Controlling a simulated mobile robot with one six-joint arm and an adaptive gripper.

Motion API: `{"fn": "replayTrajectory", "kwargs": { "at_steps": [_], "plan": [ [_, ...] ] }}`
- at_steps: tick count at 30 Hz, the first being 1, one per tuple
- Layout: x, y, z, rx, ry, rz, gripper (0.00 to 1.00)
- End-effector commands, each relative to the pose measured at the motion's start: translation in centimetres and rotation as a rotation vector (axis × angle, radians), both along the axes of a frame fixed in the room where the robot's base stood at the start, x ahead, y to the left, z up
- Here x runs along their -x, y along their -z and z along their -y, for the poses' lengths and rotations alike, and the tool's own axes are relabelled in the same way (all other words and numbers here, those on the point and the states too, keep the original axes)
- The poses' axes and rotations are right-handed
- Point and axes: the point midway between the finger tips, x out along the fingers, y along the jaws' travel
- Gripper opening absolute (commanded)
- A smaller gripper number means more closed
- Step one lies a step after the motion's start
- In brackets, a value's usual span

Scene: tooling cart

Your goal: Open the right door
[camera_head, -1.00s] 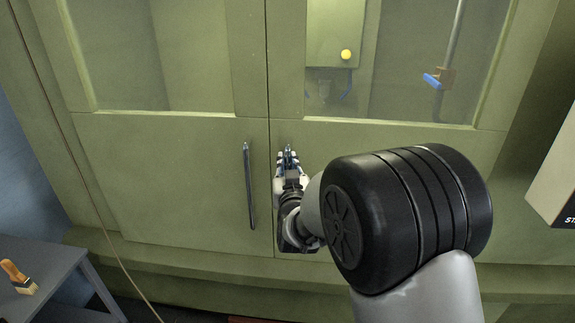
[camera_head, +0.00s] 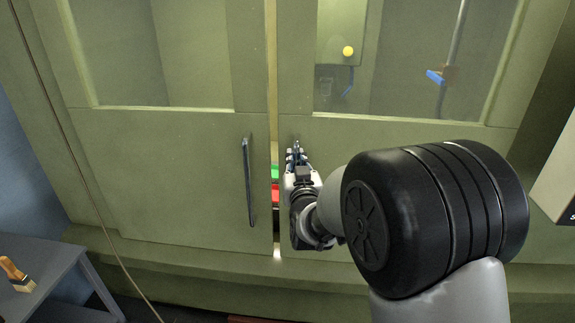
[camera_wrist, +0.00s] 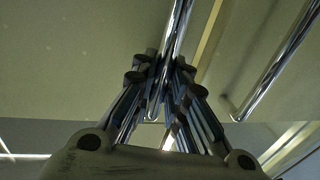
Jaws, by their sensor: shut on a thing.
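The right door (camera_head: 400,135) is a green cabinet door with a window in its upper part. It stands slightly ajar, with a narrow gap along its left edge. My gripper (camera_head: 297,152) is at its handle, near that edge. In the wrist view my gripper (camera_wrist: 160,72) is shut on the metal bar handle (camera_wrist: 176,30), which runs between the fingers. In the head view the gripper hides most of this handle. The left door (camera_head: 180,170) is shut, with its own dark bar handle (camera_head: 249,182). That bar also shows in the wrist view (camera_wrist: 270,70).
Green and red items (camera_head: 275,190) show through the gap. A grey table (camera_head: 55,280) with a brush (camera_head: 17,275) stands at the lower left. A pale box (camera_head: 556,185) is at the right edge. A thin cord (camera_head: 75,165) hangs at the left.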

Motion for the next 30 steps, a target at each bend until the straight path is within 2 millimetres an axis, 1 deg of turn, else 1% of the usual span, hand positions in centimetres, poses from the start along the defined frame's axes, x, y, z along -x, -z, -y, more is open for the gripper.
{"fn": "replayTrajectory", "kwargs": {
  "at_steps": [1,5,6,8,9,11,12,14,15,21,27,30],
  "plan": [
    [-0.1,0.5,2.1,0.0,0.019,0.0,0.0],
    [0.1,0.6,6.0,0.001,0.023,0.0,0.0],
    [0.1,0.6,7.4,0.001,0.024,0.001,0.0],
    [0.2,0.6,9.4,0.001,0.024,0.0,0.0],
    [0.3,0.6,10.9,0.001,0.024,-0.001,0.0],
    [0.4,0.5,13.0,0.001,0.022,-0.001,0.0],
    [0.4,0.5,14.5,0.0,0.023,-0.002,0.0],
    [0.5,0.4,16.6,0.001,0.022,-0.003,0.0],
    [0.5,0.3,18.0,0.0,0.022,-0.003,0.0],
    [0.8,0.1,25.1,0.0,0.021,-0.006,0.0],
    [1.0,-0.1,31.1,-0.001,0.017,-0.007,0.0],
    [1.1,-0.1,33.4,-0.002,0.016,-0.006,0.0]
  ]
}}
